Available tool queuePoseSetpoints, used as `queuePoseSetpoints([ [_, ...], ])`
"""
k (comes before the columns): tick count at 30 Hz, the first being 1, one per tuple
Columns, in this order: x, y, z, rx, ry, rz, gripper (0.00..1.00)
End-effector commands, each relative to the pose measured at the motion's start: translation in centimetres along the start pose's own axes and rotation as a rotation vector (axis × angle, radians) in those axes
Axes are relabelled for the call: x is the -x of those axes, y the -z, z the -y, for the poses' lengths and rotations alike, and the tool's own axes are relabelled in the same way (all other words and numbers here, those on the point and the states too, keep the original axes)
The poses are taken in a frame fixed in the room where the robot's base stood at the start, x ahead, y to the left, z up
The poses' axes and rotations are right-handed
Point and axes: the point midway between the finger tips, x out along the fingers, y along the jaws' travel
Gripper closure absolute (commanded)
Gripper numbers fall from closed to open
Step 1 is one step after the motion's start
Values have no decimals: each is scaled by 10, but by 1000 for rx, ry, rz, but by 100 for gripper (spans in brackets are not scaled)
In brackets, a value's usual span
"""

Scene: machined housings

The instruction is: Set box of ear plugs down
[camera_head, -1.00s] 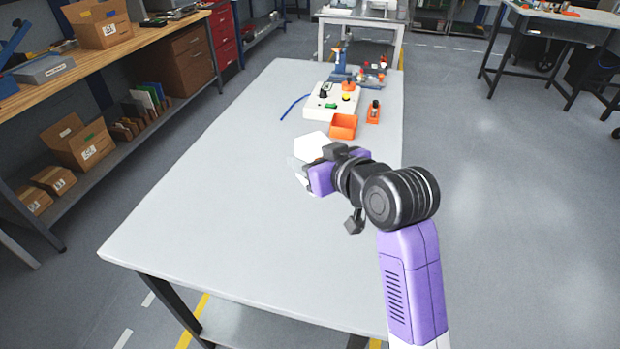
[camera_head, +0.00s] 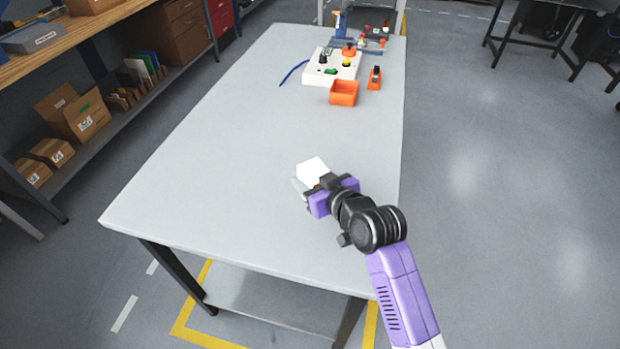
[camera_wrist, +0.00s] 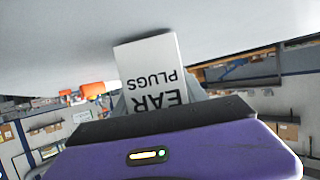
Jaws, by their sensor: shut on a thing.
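The white box of ear plugs (camera_head: 312,171) is held in my gripper (camera_head: 307,187) over the near part of the grey table (camera_head: 220,160). In the wrist view the box (camera_wrist: 152,72) shows the printed words "EAR PLUGS", upside down in the picture. My gripper is shut on the box, its fingers partly hidden by the box and my wrist. The table surface (camera_wrist: 220,25) is close to the box in the wrist view. I cannot tell whether the box touches the table.
An orange open bin (camera_head: 343,94), a white control box (camera_head: 331,68) with knobs and a small orange item (camera_head: 374,78) stand at the table's far end. A blue cable (camera_head: 293,73) lies beside the control box. The table's left and middle are clear.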

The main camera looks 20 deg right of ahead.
Motion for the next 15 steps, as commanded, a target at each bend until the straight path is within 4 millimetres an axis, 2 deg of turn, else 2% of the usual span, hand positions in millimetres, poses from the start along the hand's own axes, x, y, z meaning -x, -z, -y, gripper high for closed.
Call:
queuePoseSetpoints([
  [12, -2, -6, 0, 1, -1, -1, 93],
  [13, -2, -5, 0, 1, -1, -1, 46],
  [15, -2, -5, 0, 1, 0, 0, 33],
])
